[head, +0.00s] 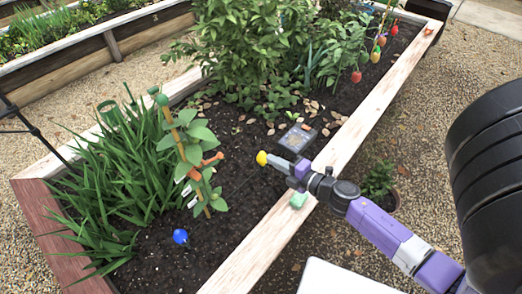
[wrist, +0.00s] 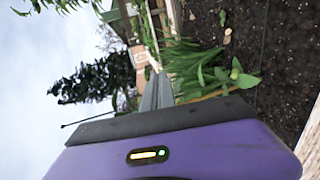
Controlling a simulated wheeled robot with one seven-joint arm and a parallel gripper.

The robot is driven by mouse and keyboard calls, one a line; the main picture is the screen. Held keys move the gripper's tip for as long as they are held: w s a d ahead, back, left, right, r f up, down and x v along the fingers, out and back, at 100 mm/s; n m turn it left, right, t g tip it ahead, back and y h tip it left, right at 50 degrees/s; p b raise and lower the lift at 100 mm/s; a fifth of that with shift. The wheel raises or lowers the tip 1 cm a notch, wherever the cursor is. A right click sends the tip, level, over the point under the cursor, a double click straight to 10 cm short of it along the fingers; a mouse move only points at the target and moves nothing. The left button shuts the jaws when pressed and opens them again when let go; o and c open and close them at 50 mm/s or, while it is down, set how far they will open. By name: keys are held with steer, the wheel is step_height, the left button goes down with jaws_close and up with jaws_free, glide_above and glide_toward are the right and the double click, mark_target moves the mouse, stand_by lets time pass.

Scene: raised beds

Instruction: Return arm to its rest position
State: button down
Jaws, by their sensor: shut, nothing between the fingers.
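My arm reaches in from the right in the head view, over the wooden edge of the raised bed (head: 335,150). My gripper (head: 276,162) points left above the dark soil. Its grey fingers are shut and hold nothing. A small yellow object (head: 261,158) shows right at the fingertips in the picture; I cannot tell whether it touches them. In the wrist view the shut grey fingers (wrist: 157,92) stick out past the purple gripper body, with the view turned on its side.
A staked plant (head: 190,150) and long green leaves (head: 115,165) stand left of my gripper. A blue ball (head: 180,236) is on the soil. A grey square plate (head: 297,138) lies behind the gripper. A green block (head: 299,200) sits on the bed edge. A potted plant (head: 378,182) stands outside.

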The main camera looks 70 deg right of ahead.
stand_by(0.3)
steer(key=a+r+m+t+y, duration=0.2)
steer(key=a+r+m, duration=0.5)
steer(key=a, duration=0.5)
steer(key=s+a+r+m+g+y, duration=0.1)
steer(key=s+a+r+m, duration=0.2)
steer(key=s+a, duration=0.3)
steer(key=s+a+r+m+g+y, duration=0.1)
steer(key=s+a+r+m, duration=0.3)
steer(key=s+a, duration=0.3)
steer(key=a+r, duration=0.1)
steer(key=a, duration=0.4)
steer(key=shift+s+a+r+y, duration=0.25)
steer(key=shift+s+r+y, duration=0.05)
steer(key=shift+r+y, duration=0.1)
steer(key=shift+s, duration=0.1)
